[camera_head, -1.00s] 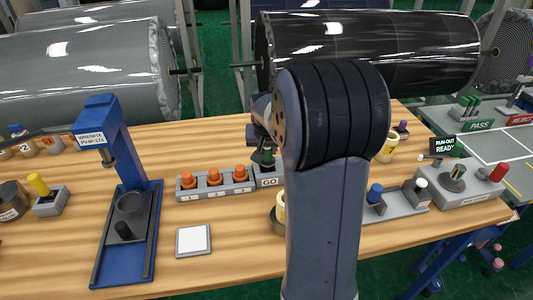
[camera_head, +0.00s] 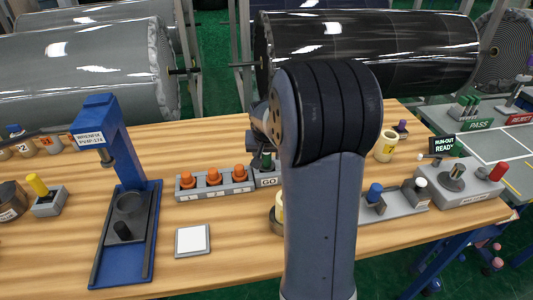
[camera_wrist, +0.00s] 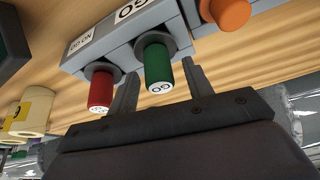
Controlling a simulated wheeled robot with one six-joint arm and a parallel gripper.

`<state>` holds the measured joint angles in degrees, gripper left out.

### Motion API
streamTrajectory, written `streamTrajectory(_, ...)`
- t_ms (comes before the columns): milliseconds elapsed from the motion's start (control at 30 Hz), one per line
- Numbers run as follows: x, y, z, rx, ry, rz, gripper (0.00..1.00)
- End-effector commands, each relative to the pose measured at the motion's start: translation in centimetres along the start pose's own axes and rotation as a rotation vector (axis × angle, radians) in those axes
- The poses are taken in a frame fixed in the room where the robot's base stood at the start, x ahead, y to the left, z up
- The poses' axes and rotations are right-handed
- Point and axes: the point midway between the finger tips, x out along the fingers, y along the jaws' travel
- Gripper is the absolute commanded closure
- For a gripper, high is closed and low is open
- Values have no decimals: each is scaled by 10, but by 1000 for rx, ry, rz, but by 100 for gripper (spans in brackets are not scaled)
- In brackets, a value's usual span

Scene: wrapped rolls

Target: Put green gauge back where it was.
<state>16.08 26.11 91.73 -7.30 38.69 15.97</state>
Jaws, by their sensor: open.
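The green gauge (camera_wrist: 158,66) stands in the grey holder block behind the GO label, and its numbered or lettered end faces the wrist camera. My gripper (camera_wrist: 158,84) is open, with one finger on each side of the green gauge; I cannot tell whether either finger touches it. A red gauge (camera_wrist: 101,88) stands in the adjoining NO GO part of the holder, left of my gripper. In the head view the green gauge (camera_head: 267,160) shows just left of my arm, above the GO label (camera_head: 268,181); my arm hides most of the gripper and the red gauge.
A grey rack (camera_head: 215,188) with orange plugs adjoins the holder on the left. A blue press (camera_head: 125,215) and a white square pad (camera_head: 193,240) stand further left. A yellow-labelled cup (camera_head: 386,147) and a grey block with a blue knob (camera_head: 375,193) are to the right.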

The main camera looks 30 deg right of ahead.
Motion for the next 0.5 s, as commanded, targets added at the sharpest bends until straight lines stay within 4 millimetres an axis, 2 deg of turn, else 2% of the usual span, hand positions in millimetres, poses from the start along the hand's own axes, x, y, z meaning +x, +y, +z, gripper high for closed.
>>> streamTrajectory(167, -6, 0, -2, 0, 2, 0, 52)
streamTrajectory(233, -15, 0, -2, 0, 3, -1, 52)
streamTrajectory(500, -70, 0, -2, 0, 6, -2, 52)
